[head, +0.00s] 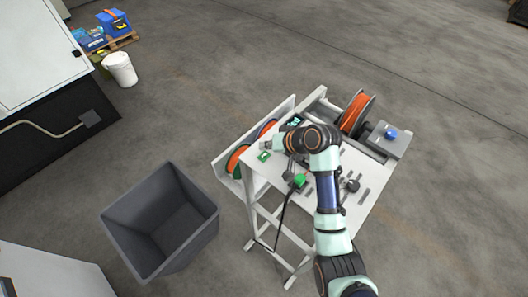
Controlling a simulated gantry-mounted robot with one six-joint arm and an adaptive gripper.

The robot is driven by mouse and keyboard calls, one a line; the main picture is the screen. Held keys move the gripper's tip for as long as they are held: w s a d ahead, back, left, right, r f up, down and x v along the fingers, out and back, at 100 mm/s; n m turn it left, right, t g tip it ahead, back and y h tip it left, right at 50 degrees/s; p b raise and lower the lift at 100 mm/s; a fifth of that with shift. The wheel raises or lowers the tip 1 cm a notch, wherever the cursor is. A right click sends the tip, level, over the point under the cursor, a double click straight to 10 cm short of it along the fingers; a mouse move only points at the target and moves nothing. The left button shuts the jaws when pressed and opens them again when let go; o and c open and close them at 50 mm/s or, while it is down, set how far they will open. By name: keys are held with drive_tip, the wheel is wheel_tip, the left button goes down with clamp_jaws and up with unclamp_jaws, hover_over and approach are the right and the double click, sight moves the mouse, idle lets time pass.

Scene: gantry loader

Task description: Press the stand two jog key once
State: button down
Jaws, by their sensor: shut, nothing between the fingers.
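A white slanted stand (358,190) carries the controls, and my arm crosses over it. My gripper (267,146) is small in the head view, at the left end of my wrist, and it is shut and empty. It is above the left part of the stand, close to a small green patch (264,156). A green block (299,181) sits lower on the stand, beside a dark cable. I cannot tell which part is the stand two jog key; no label is readable and my arm hides part of the panel. Contact cannot be judged.
An orange reel (355,112) stands at the stand's back right, near a grey box with a blue knob (391,134). More reels (237,160) sit at its left. A grey bin (160,222) stands on the floor to the left.

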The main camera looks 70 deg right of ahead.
sight(266, 156)
drive_tip(key=shift+r+p, duration=1.15)
drive_tip(key=shift+r, duration=0.4)
drive_tip(key=shift+f, duration=0.1)
drive_tip(key=w+a+r+n, duration=0.2)
drive_tip(key=w+a, duration=0.1)
drive_tip(key=a, duration=0.6)
drive_tip(key=w+a+r+n+t, duration=0.1)
drive_tip(key=w+a+n, duration=0.25)
drive_tip(key=a, duration=0.45)
drive_tip(key=w+a+r+n, duration=0.15)
drive_tip(key=w+a, duration=0.25)
drive_tip(key=a, duration=0.5)
drive_tip(key=s+a+r+n+t+y, duration=0.1)
drive_tip(key=s+a+r+n, duration=0.1)
drive_tip(key=a, duration=0.7)
drive_tip(key=s+a+r+n+t+y, duration=0.1)
drive_tip(key=s+a+r+n, duration=0.1)
drive_tip(key=a+r, duration=0.3)
drive_tip(key=a, duration=0.3)
drive_tip(key=shift+s+a+r+n+t, duration=0.15)
drive_tip(key=shift+s+a+n+t, duration=0.15)
drive_tip(key=shift+a+t, duration=0.1)
drive_tip(key=shift+d, duration=0.15)
